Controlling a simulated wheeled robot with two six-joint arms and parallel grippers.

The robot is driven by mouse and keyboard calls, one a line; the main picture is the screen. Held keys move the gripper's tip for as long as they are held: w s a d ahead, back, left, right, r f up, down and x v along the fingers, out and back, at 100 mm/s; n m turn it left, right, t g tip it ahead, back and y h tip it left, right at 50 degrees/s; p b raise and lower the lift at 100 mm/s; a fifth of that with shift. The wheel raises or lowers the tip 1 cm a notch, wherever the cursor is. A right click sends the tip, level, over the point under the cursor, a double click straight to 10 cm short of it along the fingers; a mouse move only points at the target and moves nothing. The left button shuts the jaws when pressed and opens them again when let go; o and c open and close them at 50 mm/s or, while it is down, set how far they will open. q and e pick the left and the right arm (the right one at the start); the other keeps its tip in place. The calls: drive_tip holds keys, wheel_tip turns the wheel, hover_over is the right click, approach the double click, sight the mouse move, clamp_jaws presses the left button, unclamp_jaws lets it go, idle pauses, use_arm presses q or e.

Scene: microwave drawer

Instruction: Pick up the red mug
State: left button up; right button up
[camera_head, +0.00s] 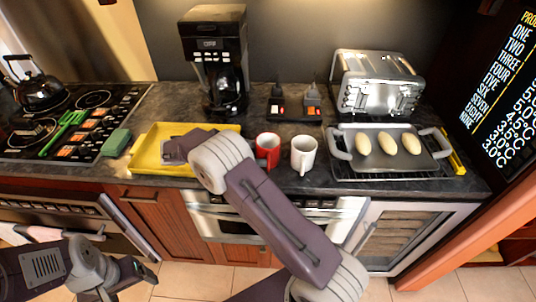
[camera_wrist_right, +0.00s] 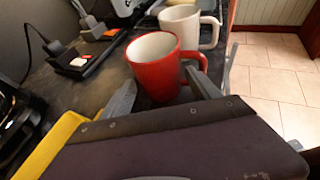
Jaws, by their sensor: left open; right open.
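The red mug (camera_head: 268,148) stands upright on the dark counter, left of the white mug (camera_head: 303,154). My right arm crosses in front of the counter, and its link hides part of the red mug's left side. In the right wrist view my right gripper (camera_wrist_right: 164,80) is open, its two fingers on either side of the lower part of the red mug (camera_wrist_right: 152,72). The mug's handle points right, close to the right finger. I cannot tell whether the fingers touch it. My left gripper (camera_head: 143,272) is open and empty, low at the left in front of the cabinets.
A yellow tray (camera_head: 146,150) lies left of the mugs, partly behind my right arm. A coffee machine (camera_head: 215,60), a toaster (camera_head: 375,80) and a metal tray (camera_head: 355,160) with pale oval items stand around. A stove (camera_head: 60,120) is at the left.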

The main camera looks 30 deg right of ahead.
sight(278, 143)
drive_tip(key=x, duration=0.4)
drive_tip(key=shift+d, duration=0.35)
drive_tip(key=shift+a, duration=0.1)
drive_tip(key=c, duration=1.5)
wheel_tip(278, 143, up, 5)
drive_tip(key=shift+s+a+f, duration=0.1)
drive_tip(key=shift+s+f, duration=0.05)
drive_tip(key=shift+f, duration=0.1)
drive_tip(key=s+a+r, duration=0.1)
drive_tip(key=s+r, duration=0.1)
drive_tip(key=s, duration=0.1)
drive_tip(key=s+a+r, duration=0.2)
drive_tip(key=s, duration=0.1)
drive_tip(key=s+a+r, duration=0.1)
drive_tip(key=s+r, duration=0.1)
drive_tip(key=s, duration=0.2)
drive_tip(key=shift+s+a+r, duration=0.15)
drive_tip(key=shift+a+r, duration=0.1)
drive_tip(key=shift+a, duration=0.05)
